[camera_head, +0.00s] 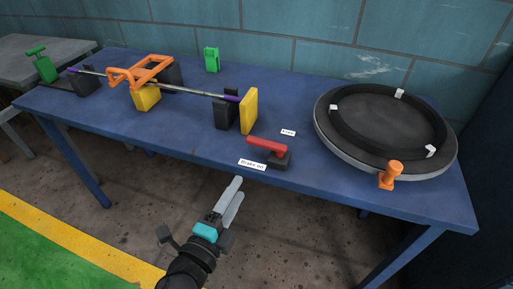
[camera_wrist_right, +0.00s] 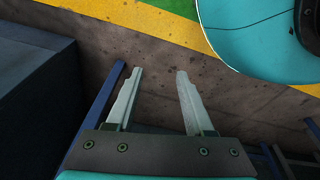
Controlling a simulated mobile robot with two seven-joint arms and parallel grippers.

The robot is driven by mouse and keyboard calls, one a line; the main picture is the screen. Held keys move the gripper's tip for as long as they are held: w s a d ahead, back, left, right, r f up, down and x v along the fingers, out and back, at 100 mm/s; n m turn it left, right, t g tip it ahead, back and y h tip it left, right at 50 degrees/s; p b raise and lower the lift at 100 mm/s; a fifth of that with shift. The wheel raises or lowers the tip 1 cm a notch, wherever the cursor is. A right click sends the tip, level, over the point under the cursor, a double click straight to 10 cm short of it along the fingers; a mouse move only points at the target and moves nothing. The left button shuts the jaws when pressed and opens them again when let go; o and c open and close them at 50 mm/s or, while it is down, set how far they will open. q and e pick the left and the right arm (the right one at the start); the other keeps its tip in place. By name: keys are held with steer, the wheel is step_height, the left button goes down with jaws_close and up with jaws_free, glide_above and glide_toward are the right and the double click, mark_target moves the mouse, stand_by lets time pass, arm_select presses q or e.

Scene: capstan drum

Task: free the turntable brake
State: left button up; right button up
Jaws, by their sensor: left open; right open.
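The brake is a red lever (camera_head: 266,145) on a dark base (camera_head: 277,163) near the table's front edge, left of the turntable. The red bar points left from its pivot end. A white label (camera_head: 252,164) reading "Brake on" lies in front of it, and a second small label (camera_head: 288,132), hard to read, lies behind it. The round dark turntable (camera_head: 326,127) carries a black ring. My left gripper (camera_head: 240,187) is open and empty, in front of the table edge below the lever. My right gripper (camera_wrist_right: 160,72) is open and empty, over the floor in the right wrist view.
An orange knob (camera_head: 391,172) stands at the turntable's front rim. A rod (camera_head: 188,88) with an orange frame (camera_head: 140,70) and yellow block (camera_head: 249,110) lies along the blue table (camera_head: 190,130). A green piece (camera_head: 211,59) stands at the back. Tabletop between lever and turntable is clear.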

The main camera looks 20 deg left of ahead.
mark_target(259, 145)
arm_select(q)
steer(key=shift+t, duration=0.3)
steer(key=w, duration=0.5)
steer(key=w+r, duration=0.1)
steer(key=w, duration=0.4)
steer(key=w+d, duration=0.1)
steer(key=w, duration=0.4)
steer(key=shift+w+r, duration=0.1)
steer(key=shift+r, duration=0.2)
jaws_close()
stand_by(0.9)
